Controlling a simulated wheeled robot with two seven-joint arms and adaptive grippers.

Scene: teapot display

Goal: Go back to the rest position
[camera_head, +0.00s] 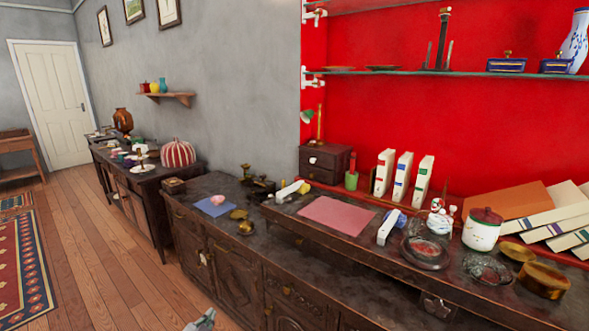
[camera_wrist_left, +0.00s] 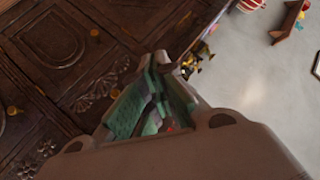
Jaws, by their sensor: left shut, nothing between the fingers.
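My left gripper (camera_head: 205,317) shows only as a small grey tip at the bottom edge of the head view. It is in front of the dark carved cabinet (camera_head: 232,262), low and clear of the worktop. In the left wrist view the left gripper (camera_wrist_left: 162,62) has its fingers together, with greenish pads and nothing held between them. The cabinet's carved doors (camera_wrist_left: 60,40) lie behind it there. My right gripper is not in view.
A pink mat (camera_head: 335,214), a white jar with a red lid (camera_head: 482,232) and a glass ashtray (camera_head: 487,268) are on the raised worktop. Leaning books (camera_head: 555,215) stand at the right. A blue cloth (camera_head: 215,206) lies on the lower top. The wooden floor (camera_head: 115,265) is open at left.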

